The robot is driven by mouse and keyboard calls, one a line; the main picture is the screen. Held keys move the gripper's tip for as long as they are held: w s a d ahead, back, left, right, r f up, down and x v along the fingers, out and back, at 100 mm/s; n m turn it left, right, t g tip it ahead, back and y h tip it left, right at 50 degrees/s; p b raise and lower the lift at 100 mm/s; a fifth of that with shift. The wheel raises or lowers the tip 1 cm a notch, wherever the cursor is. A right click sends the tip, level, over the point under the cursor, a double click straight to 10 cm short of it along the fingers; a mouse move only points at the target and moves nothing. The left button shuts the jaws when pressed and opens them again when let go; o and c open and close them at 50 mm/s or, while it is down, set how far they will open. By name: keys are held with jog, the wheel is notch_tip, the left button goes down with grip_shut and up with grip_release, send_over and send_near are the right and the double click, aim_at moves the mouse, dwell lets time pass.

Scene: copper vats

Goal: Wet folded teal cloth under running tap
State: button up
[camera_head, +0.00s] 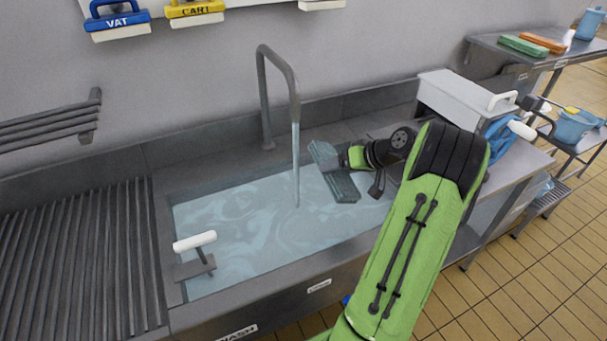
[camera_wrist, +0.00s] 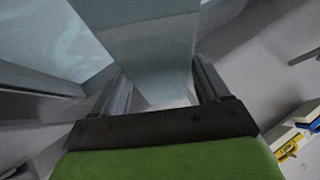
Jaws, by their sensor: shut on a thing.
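The folded teal cloth (camera_head: 343,186) is over the right part of the sink basin (camera_head: 240,215). It also fills the upper middle of the wrist view (camera_wrist: 150,45). My gripper (camera_head: 344,159) is shut on the cloth, with a finger on each side of it in the wrist view (camera_wrist: 160,88). The grey tap (camera_head: 279,68) arches over the basin. A thin water stream (camera_head: 296,165) runs from it into cloudy bluish water. The cloth is just right of the stream, apart from it in the picture. The held edge is partly hidden by my gripper.
A white-handled lever (camera_head: 195,241) stands at the basin's front left. A ribbed drainboard (camera_head: 75,260) is at left. A grey box with a white handle (camera_head: 460,98) stands on the counter at right. Green (camera_head: 523,45) and orange (camera_head: 543,42) cloths lie on a far shelf.

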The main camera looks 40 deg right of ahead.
jog(key=s+d+r+p, duration=0.3)
jog(key=d+r+p, duration=0.1)
jog(key=p, duration=0.2)
jog(key=shift+a, duration=0.1)
